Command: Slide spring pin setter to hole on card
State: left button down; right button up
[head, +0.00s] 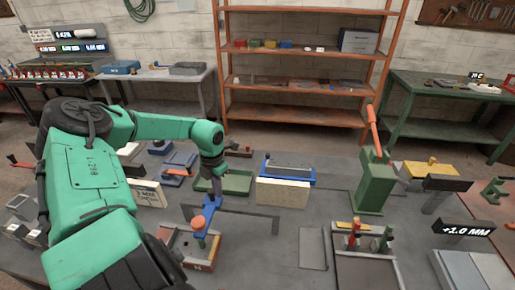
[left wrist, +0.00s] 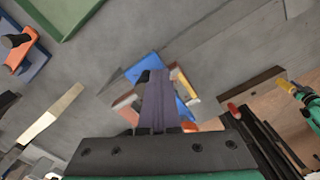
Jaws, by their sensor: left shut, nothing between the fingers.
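What looks like the spring pin setter is a blue slide with an orange knob (head: 198,223). It stands at the back of a wooden-bottomed tray (head: 176,258) at the front centre-left. My left gripper (head: 213,194) is shut and empty, pointing down just behind the knob, over the blue part. In the left wrist view the closed fingers (left wrist: 158,88) cover the middle of the blue slide (left wrist: 184,108). I cannot tell whether they touch it. A card reading +1.0 MM (head: 464,229) stands at the right. No hole shows clearly. My right gripper is not in view.
A beige upright block (head: 282,191) stands right of the gripper, before a blue tray (head: 309,178). A green lever press (head: 375,185) rises farther right. A tray with red and green handles (head: 366,268) lies at the front. Bare bench lies between the trays.

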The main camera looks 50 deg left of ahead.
pick_arm(q)
jog(key=shift+s+a, duration=0.25)
jog(key=shift+a, duration=0.05)
jog(key=shift+w+d+f+b, duration=0.15)
jog(key=shift+d+b, duration=0.1)
jog(key=shift+b, duration=0.05)
jog(key=shift+w+d+b, duration=0.3)
jog(key=shift+d+b, duration=0.05)
jog(key=shift+b, duration=0.05)
notch_tip(320, 180, up, 7)
jog(key=p, duration=0.2)
dwell(0.4)
